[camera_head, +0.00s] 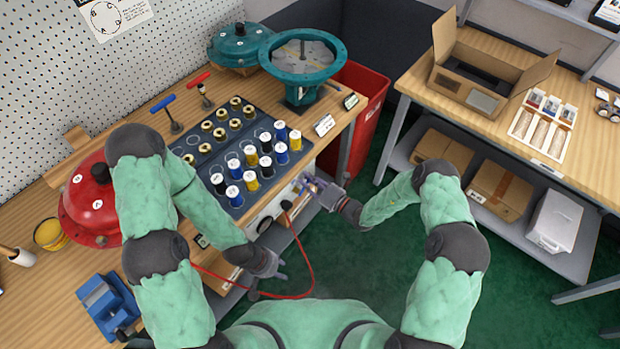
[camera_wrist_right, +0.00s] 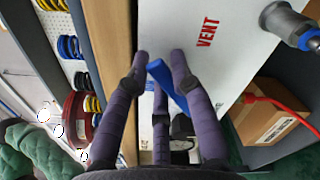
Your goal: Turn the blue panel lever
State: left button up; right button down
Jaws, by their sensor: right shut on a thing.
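The blue panel lever (camera_wrist_right: 170,85) shows in the right wrist view against a white panel (camera_wrist_right: 236,70) marked VENT. My right gripper (camera_wrist_right: 160,62) is shut on the lever, with its purple fingers on both sides of it. In the head view my right gripper (camera_head: 318,190) is at the white front of the bench, and it mostly hides the lever there. My left gripper (camera_head: 281,268) is lower, in front of the bench near a red hose. Its fingers look apart and empty.
The red hose (camera_head: 312,262) loops from the panel front past my left gripper. Colored spools (camera_head: 252,160) stand on the bench top above the panel. A red bin (camera_head: 360,115) is beyond the bench's right end. Green floor lies open between the bench and the right table (camera_head: 420,90).

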aim_at(292, 181)
jog(key=n, duration=0.1)
jog(key=s+r+n+p, duration=0.1)
jog(key=n, duration=0.1)
jog(key=shift+a, duration=0.4)
jog(key=n, duration=0.1)
jog(key=n+p, duration=0.1)
jog(key=shift+s+a+r+n, duration=0.3)
jog(key=shift+s+a, duration=0.1)
jog(key=shift+s+a+r+n, duration=0.1)
jog(key=shift+s+a+n, duration=0.15)
jog(key=shift+n, duration=0.35)
jog(key=shift+s+a+n, duration=0.1)
jog(key=shift+s+n, duration=0.1)
jog(key=shift+n, duration=0.4)
jog(key=shift+s+a+n+p, duration=0.35)
jog(key=shift+s+n+p, duration=0.05)
jog(key=shift+n, duration=0.7)
jog(key=shift+s, duration=0.1)
jog(key=c, duration=1)
grip_release()
jog(key=shift+c, duration=0.2)
jog(key=v, duration=1.2)
